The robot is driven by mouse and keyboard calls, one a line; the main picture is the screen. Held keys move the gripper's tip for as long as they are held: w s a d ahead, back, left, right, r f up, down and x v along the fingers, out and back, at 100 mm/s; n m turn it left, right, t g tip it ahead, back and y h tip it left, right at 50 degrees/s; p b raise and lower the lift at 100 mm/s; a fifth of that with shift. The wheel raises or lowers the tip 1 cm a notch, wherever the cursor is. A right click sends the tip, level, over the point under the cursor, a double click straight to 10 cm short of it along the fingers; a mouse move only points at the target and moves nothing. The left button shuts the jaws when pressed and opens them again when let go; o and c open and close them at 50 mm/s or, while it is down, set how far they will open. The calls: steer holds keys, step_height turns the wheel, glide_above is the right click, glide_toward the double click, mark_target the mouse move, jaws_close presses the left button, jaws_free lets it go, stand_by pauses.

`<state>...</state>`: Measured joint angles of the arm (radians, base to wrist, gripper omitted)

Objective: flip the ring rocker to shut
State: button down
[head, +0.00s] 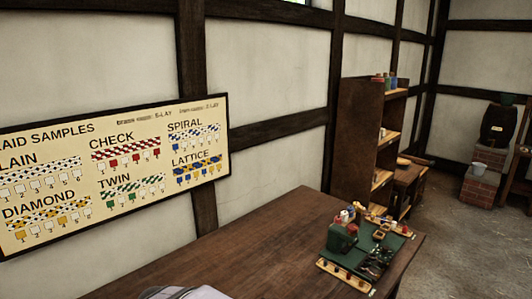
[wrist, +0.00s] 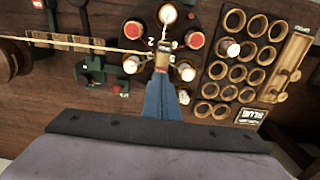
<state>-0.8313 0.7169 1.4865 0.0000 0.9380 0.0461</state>
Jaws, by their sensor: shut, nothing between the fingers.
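My gripper (wrist: 163,72) shows in the wrist view as blue-grey fingers pressed together, pointing up the picture. From this angle I cannot tell whether the tips touch anything. I cannot make out the ring rocker for certain, nor which way it is tipped. A green bracket with a red knob (wrist: 117,88) sits left of the fingertips. In the head view the green apparatus (head: 342,238) stands on the table, and its small parts are too small to tell.
A dark rack of round holes (wrist: 240,62) lies right of the fingers, with a white-topped piece in it. A pale cord (wrist: 70,41) runs from the left to the plate. The wooden table (head: 230,250) is mostly bare left of the apparatus. A shelf (head: 362,140) stands behind.

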steer(key=shift+f, duration=0.45)
steer(key=shift+r, duration=0.1)
step_height(320, 180, up, 8)
steer(key=p, duration=0.6)
stand_by(0.5)
